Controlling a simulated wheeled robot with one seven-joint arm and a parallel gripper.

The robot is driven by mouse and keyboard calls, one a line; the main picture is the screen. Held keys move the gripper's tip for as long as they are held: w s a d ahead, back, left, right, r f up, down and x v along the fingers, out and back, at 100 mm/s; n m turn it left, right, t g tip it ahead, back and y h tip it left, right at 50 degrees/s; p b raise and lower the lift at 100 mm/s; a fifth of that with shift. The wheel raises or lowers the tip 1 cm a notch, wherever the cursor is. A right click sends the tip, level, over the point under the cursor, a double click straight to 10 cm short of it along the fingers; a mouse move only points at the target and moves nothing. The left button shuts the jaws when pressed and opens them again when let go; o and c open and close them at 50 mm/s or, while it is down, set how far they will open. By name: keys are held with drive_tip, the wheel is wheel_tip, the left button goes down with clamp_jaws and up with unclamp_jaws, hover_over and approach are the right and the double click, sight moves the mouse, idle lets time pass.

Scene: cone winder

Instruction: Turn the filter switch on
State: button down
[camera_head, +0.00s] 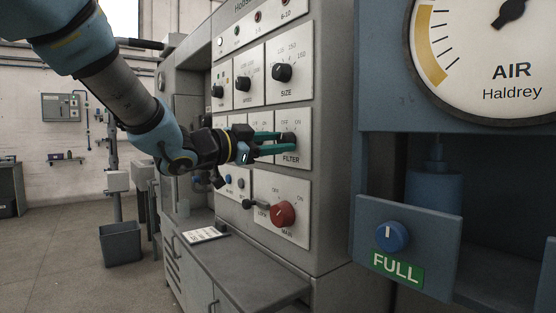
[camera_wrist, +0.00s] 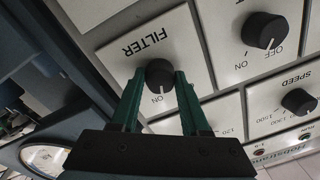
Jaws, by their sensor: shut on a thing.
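The filter switch is a round black knob (camera_head: 289,138) on a pale panel marked FILTER, with OFF and ON above it in the head view. My gripper (camera_head: 284,142) reaches it from the left, with its green fingers shut on the knob. In the wrist view the knob (camera_wrist: 158,71) sits between the two fingertips of my gripper (camera_wrist: 160,80). A white pointer mark shows on its lower edge there, close to the ON label. The OFF label is hidden behind a finger in that view.
A black SIZE knob (camera_head: 282,72) sits above, and a red MAIN knob (camera_head: 283,214) sits below. A grey ledge (camera_head: 245,265) juts out under the panels. A blue housing with a large AIR gauge (camera_head: 490,45) and a blue knob (camera_head: 391,236) stands at the right.

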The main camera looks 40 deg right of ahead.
drive_tip(key=shift+m+b, duration=1.15)
drive_tip(key=shift+m, duration=0.05)
drive_tip(key=shift+c, duration=1.9)
unclamp_jaws()
drive_tip(key=a+b, duration=0.2)
drive_tip(key=a, duration=0.9)
drive_tip(key=shift+w+f, duration=0.2)
drive_tip(key=shift+w, duration=0.05)
drive_tip(key=shift+d, duration=0.1)
